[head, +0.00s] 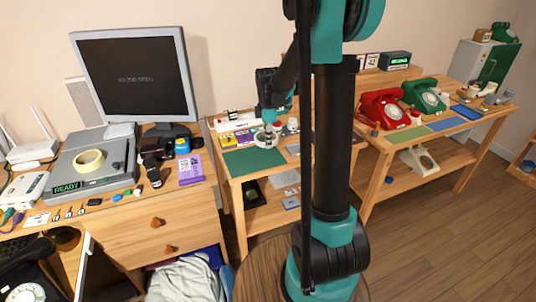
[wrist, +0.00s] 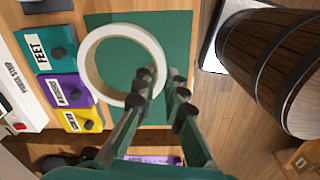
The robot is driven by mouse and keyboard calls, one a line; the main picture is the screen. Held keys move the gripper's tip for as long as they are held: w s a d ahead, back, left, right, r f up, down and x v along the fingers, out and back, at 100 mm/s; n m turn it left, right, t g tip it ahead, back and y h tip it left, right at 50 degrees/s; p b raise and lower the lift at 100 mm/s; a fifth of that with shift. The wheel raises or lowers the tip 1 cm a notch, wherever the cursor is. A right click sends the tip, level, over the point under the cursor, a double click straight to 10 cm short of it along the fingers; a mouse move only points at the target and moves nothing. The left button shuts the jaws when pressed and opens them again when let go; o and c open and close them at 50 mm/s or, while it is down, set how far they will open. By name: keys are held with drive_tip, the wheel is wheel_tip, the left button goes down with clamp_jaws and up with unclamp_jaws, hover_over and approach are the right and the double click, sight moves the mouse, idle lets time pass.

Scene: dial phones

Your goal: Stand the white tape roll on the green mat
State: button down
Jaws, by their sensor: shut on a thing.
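The white tape roll (wrist: 88,62) is a wide ring with a tan inner side. My gripper (wrist: 160,84) is shut on its near right wall in the wrist view. The roll also shows below my gripper (head: 269,118) in the head view, as a small white ring (head: 262,139). The green mat (head: 252,162) lies flat on the middle table. In the wrist view the mat (wrist: 173,50) is behind the roll, which overlaps its left part. The roll's exact height above the mat is hard to tell.
A wooden barrel (wrist: 270,62) is at right. A cream tape roll (head: 89,160) lies on a grey device. The mat's front is clear.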

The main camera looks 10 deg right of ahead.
sight(268, 160)
drive_tip(key=shift+f, duration=3.2)
drive_tip(key=shift+f, duration=0.1)
drive_tip(key=c, duration=1.6)
unclamp_jaws()
